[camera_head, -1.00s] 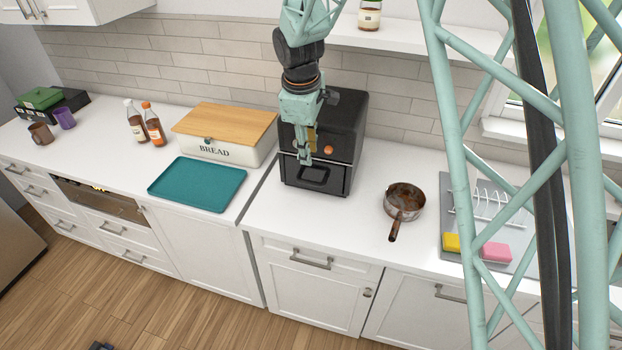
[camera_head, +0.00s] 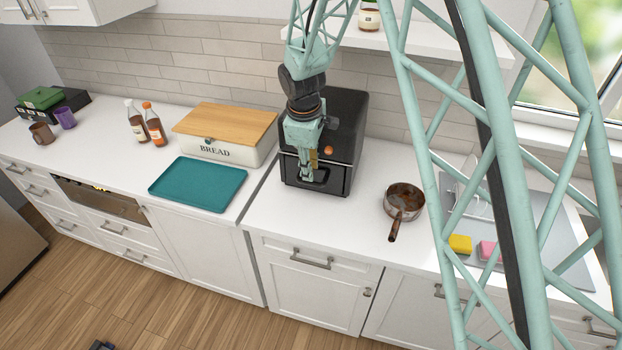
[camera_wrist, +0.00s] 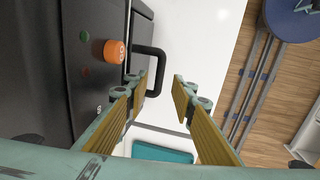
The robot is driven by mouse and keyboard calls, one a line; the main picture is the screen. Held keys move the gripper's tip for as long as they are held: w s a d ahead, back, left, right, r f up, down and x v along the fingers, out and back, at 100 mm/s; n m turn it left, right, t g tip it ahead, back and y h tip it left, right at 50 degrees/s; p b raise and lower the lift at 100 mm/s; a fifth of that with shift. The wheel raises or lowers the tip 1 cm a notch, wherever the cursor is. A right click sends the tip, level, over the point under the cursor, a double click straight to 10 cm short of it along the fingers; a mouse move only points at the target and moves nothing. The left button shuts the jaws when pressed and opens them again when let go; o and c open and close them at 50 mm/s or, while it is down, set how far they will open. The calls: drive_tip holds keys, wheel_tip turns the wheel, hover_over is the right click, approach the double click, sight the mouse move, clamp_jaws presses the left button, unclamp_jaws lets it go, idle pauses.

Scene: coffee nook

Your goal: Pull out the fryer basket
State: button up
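The air fryer (camera_head: 343,112) is a black box on the counter with an orange knob (camera_head: 328,150). Its basket front (camera_head: 338,184) is at the lower part and looks closed. The black bracket handle (camera_wrist: 158,68) sticks out from the fryer front in the wrist view. My gripper (camera_wrist: 163,92) is open, with its two yellow-padded fingers apart. The handle's outer bar lies roughly between the fingertips; I cannot tell whether they touch it. In the head view my gripper (camera_head: 308,178) is down at the handle and partly hides it.
The bread box (camera_head: 222,152) and teal tray (camera_head: 198,184) stand left of the fryer. A rusty pan (camera_head: 404,197) sits to the right. The counter in front of the fryer is clear. A shelf with a jar (camera_head: 369,16) is above.

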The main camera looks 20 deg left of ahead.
drive_tip(key=shift+w+f, duration=0.2)
drive_tip(key=shift+f, duration=0.75)
drive_tip(key=shift+w+f, duration=0.15)
drive_tip(key=shift+f, duration=0.85)
drive_tip(key=shift+w+f, duration=0.2)
drive_tip(key=shift+f, duration=0.75)
clamp_jaws()
